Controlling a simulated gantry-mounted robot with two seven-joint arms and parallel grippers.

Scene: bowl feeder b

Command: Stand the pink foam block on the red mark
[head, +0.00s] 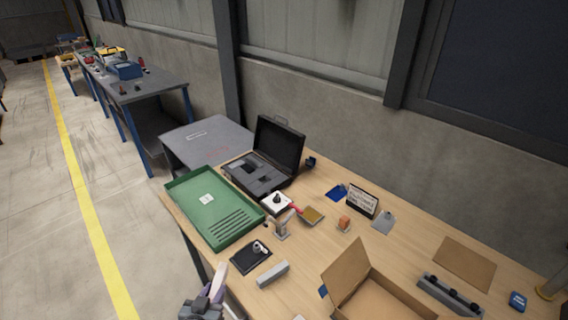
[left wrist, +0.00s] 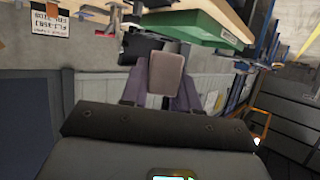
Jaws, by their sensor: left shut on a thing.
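My left gripper (head: 213,288) is at the bottom of the head view, in front of the table's near edge. It is shut on the pink foam block (left wrist: 166,74), a dull pinkish block between the two grey-purple fingers in the left wrist view. In the head view only a pale part of the block (head: 219,275) seems to show. The gripper and block are apart from the table top. A faint reddish mark (head: 219,152) shows on the grey side surface behind the green tray; I cannot tell for sure that it is the red mark. My right gripper is not in view.
The wooden table holds a green tray (head: 177,188), an open black case (head: 279,142), a black pad (head: 239,257), a grey bar (head: 272,274), an orange block (head: 344,223), a sign (head: 362,201) and an open cardboard box (head: 350,267). The grey side surface (head: 187,140) is mostly clear.

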